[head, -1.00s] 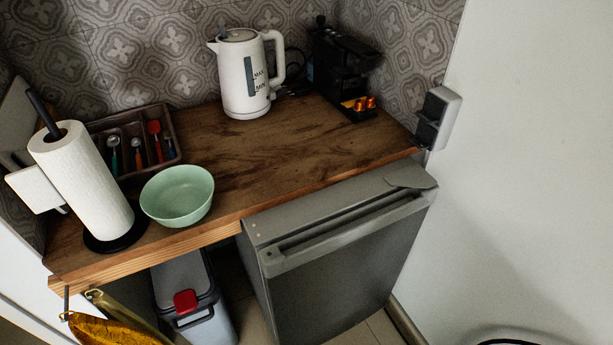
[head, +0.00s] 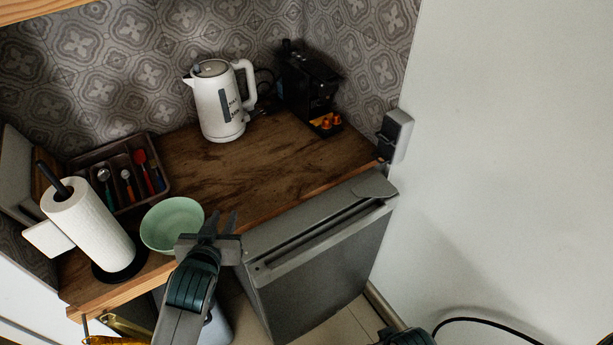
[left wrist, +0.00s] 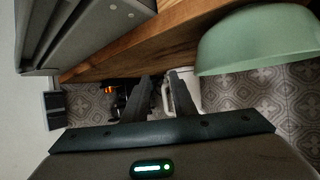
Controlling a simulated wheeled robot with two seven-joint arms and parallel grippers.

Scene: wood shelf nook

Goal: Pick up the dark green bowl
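A pale green bowl (head: 170,222) stands upright on the wooden counter near its front edge; it looks light mint, not dark green. My left gripper (head: 222,216) is just to the right of the bowl's front in the head view, with its fingers apart and nothing between them. It hides a little of the bowl's lower right side. In the left wrist view the bowl (left wrist: 258,42) shows large at the upper right, outside the two spread fingers (left wrist: 158,82). My right gripper is not in view.
A paper towel roll (head: 88,225) on a stand is left of the bowl. A cutlery tray (head: 112,160) is behind it. A white kettle (head: 219,105) and black coffee machine (head: 305,90) stand at the back. The counter's middle (head: 240,175) is clear; a grey fridge (head: 320,250) is below.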

